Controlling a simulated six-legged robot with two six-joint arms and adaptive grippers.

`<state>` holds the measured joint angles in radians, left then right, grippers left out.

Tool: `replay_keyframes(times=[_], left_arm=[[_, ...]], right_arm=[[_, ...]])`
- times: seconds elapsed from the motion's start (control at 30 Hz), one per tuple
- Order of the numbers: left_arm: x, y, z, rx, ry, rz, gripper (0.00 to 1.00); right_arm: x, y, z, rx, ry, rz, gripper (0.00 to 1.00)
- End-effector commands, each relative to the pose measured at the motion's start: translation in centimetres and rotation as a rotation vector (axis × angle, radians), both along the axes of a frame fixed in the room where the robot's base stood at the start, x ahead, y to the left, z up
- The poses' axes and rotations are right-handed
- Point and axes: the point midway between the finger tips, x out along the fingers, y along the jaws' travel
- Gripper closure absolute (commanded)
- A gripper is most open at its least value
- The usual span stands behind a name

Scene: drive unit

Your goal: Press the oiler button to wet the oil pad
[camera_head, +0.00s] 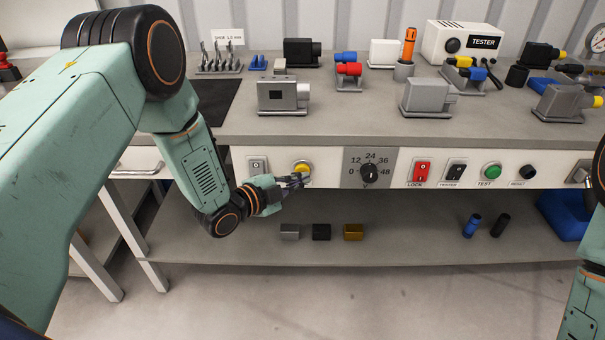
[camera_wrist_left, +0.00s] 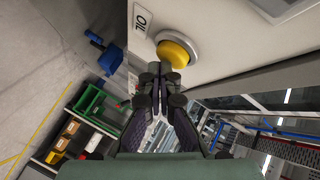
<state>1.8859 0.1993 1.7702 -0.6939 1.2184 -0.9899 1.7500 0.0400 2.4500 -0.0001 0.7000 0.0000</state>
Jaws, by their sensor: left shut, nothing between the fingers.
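The yellow round oiler button (camera_head: 302,166) sits on the white front panel of the bench. In the left wrist view the button (camera_wrist_left: 176,52) stands in a silver ring beside an "OIL" label (camera_wrist_left: 143,17). My left gripper (camera_head: 297,181) is shut and empty, its fingertips at the button's lower edge in the head view. In the left wrist view the fingertips (camera_wrist_left: 154,70) are close to the button; I cannot tell whether they touch it. I cannot make out which thing is the oil pad. My right gripper is out of view.
A dial (camera_head: 369,173), a red lock switch (camera_head: 421,171) and a green test button (camera_head: 491,171) share the panel to the right. A black mat (camera_head: 215,98) and several housings lie on the bench top. Several small blocks rest on the shelf below.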

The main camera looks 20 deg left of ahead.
Motion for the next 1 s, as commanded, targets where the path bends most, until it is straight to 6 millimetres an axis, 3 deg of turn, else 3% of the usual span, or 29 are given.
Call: replay_keyframes(times=[0.4,1.0], left_arm=[[0.2,0.1,0.1,0.0,0.0,0.001,1.0],[-1.5,-0.4,0.0,0.0,-0.001,0.001,1.0]], right_arm=[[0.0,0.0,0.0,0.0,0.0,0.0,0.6],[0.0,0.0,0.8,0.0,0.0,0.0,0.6]])
